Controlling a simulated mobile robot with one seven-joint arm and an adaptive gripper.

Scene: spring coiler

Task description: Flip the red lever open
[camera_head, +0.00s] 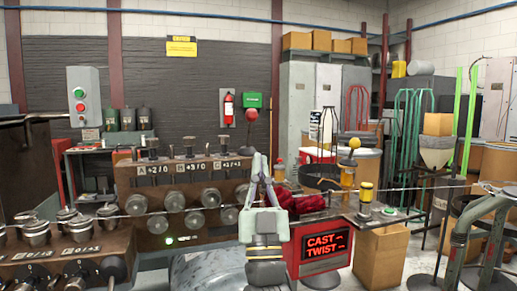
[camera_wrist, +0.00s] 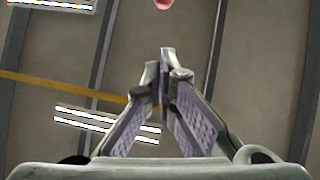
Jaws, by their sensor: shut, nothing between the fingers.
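My gripper (camera_head: 258,160) is in the middle of the camera_head view, its fingers pointing up and their tips together. In the camera_wrist view the gripper (camera_wrist: 164,60) is also shut, with nothing between its fingers. A round red knob (camera_head: 251,115) shows above the fingertips in the camera_head view, just under a green box; a lever shaft is not clear. A rounded red tip (camera_wrist: 163,4) is cut off at the top edge of the camera_wrist view, apart from the fingers. I cannot tell whether it is the same knob.
A coiling machine (camera_head: 180,180) with rollers and dials stands left of my gripper. A dark red bundle (camera_head: 298,203) and a red display panel (camera_head: 323,250) are to its right. A thin wire (camera_head: 415,187) runs across the right side. The wrist camera faces the ceiling lights (camera_wrist: 105,125).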

